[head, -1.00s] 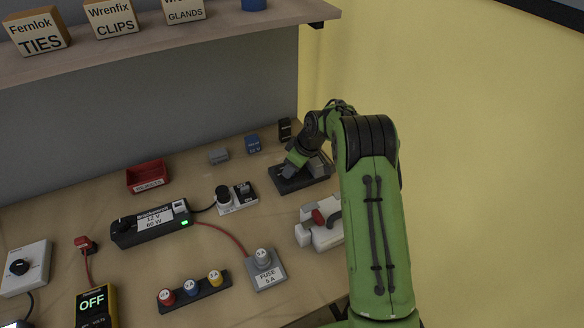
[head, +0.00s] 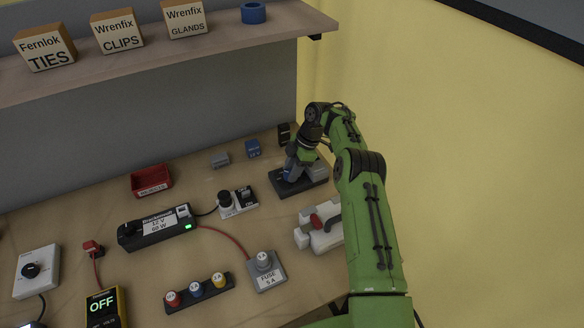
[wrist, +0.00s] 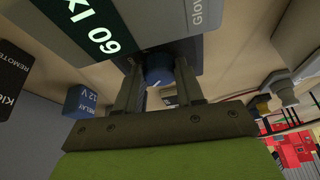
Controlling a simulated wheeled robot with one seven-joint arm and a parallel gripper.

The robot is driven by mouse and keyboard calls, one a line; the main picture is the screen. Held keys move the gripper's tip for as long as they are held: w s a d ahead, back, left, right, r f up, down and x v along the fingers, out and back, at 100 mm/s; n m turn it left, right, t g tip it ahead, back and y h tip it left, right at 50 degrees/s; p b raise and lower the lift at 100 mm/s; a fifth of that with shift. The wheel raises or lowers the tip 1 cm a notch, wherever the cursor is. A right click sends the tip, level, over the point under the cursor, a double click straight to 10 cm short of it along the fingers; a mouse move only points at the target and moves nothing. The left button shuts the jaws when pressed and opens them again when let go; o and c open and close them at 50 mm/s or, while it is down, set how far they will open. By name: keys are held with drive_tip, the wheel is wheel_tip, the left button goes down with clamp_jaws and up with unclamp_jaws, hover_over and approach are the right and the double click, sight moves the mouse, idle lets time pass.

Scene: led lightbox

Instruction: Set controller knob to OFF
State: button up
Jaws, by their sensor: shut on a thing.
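The fingers are shut on the knob. No OFF mark beside the knob is readable. In the head view my gripper (head: 291,172) reaches down at the controller's dark base (head: 312,182); my wrist hides most of the controller there.
A blue relay block (head: 253,149) and a grey block (head: 220,160) stand left of the controller. A black remote (head: 284,133) stands behind. A white device with a red part (head: 320,232) is in front. A black power supply (head: 157,228) and fuse holder (head: 266,272) lie further left.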

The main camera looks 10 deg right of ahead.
drive_tip(key=shift+w+n, duration=0.1)
drive_tip(key=shift+n, duration=0.5)
drive_tip(key=shift+g, duration=0.3)
drive_tip(key=o, duration=1)
drive_tip(key=shift+o, duration=0.2)
drive_tip(key=shift+r, duration=0.15)
wheel_tip(320, 180, up, 10)
drive_tip(key=p, duration=0.3)
